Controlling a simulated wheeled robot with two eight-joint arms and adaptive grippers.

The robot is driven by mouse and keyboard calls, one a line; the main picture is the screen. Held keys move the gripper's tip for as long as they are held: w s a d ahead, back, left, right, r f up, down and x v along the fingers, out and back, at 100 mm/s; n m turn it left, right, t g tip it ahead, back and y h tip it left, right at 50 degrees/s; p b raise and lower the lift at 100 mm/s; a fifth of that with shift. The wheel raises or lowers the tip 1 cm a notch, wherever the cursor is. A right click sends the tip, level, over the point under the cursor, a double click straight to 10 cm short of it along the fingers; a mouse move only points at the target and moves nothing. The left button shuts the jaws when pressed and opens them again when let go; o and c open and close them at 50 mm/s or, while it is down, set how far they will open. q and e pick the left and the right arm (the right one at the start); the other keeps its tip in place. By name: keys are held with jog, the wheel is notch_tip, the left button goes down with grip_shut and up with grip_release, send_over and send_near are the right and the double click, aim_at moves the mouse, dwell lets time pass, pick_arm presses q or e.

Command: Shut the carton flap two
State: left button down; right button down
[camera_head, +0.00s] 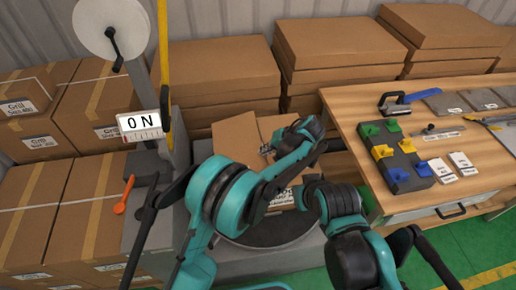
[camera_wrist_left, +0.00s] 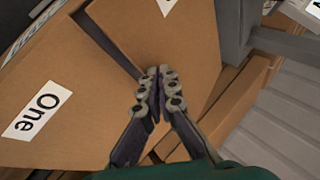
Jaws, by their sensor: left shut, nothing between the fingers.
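The open carton (camera_head: 236,137) stands on a round dark turntable (camera_head: 275,233) in the head view, largely hidden behind my left arm. My left gripper (camera_head: 267,150) is over the carton's top. In the left wrist view its fingertips (camera_wrist_left: 157,78) are together and empty, close above or against the cardboard; contact cannot be told. A flap labelled "One" (camera_wrist_left: 75,85) lies left of the fingers. Another cardboard panel (camera_wrist_left: 175,45), with part of a white label, lies ahead and right; whether it is flap two cannot be read. A dark gap separates them. My right gripper's fingers do not show.
A wrapping machine with an "ON" sign (camera_head: 141,127) and a white reel (camera_head: 110,28) stands left of the carton. A wooden workbench (camera_head: 350,103) with tools and coloured blocks is at right. Stacked boxes (camera_head: 222,72) fill the back and left. Green floor (camera_head: 480,250) shows at lower right.

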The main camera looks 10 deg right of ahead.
pick_arm(q)
jog(key=shift+d+f+b, duration=0.25)
jog(key=shift+f+b, duration=0.05)
jog(key=shift+f, duration=0.45)
jog(key=shift+d+f+b, duration=0.2)
jog(key=shift+f+b, duration=0.1)
jog(key=shift+f, duration=0.45)
